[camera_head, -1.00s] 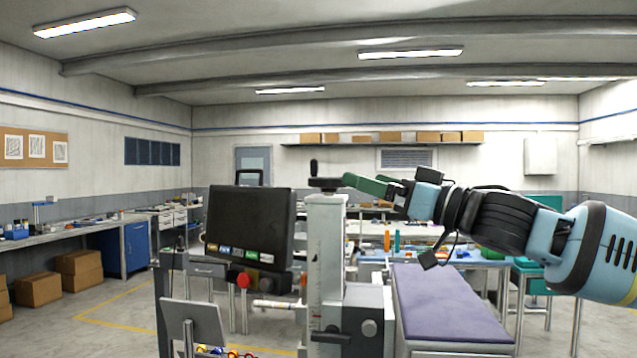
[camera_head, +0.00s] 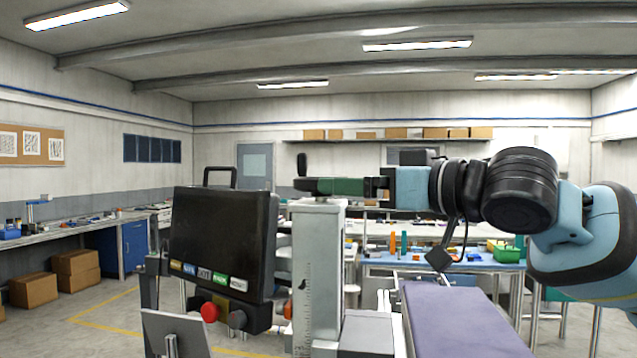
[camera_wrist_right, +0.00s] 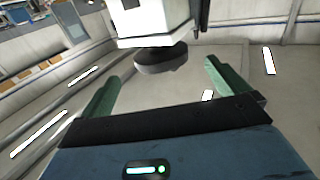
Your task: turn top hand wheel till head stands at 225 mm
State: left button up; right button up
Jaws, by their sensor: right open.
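The top hand wheel (camera_head: 308,186) is a dark disc with an upright crank handle (camera_head: 301,164), on top of a pale grey column (camera_head: 318,255). My right gripper (camera_head: 322,186) has green fingers and comes in level from the right at wheel height. In the right wrist view the picture is tilted, and the wheel (camera_wrist_right: 160,58) shows between the tips of the open fingers (camera_wrist_right: 167,64), with gaps on both sides. The head is not clearly visible. My left gripper is not in view.
A black display box (camera_head: 222,240) with a carry handle, coloured labels and a red button (camera_head: 209,312) stands close left of the column. A purple-topped bed (camera_head: 462,320) lies to the right. A blue workbench (camera_head: 440,262) with small items stands behind.

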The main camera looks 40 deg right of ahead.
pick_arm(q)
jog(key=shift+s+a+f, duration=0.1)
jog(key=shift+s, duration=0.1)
pick_arm(e)
jog(key=shift+a, duration=0.1)
jog(key=w, duration=0.2)
jog(key=w+b, duration=0.1)
jog(key=w, duration=0.1)
jog(key=w+a+b, duration=0.1)
jog(key=w, duration=0.1)
jog(key=shift+w+f, duration=0.15)
jog(key=shift+f, duration=0.05)
jog(key=shift+w+r, duration=0.1)
jog(key=shift+w, duration=0.5)
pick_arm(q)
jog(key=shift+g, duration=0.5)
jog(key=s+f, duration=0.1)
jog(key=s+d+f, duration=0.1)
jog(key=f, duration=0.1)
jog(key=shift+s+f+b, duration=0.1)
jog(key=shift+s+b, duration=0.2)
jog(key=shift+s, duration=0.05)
pick_arm(e)
jog(key=shift+w+a+r, duration=0.1)
jog(key=shift+c, duration=0.3)
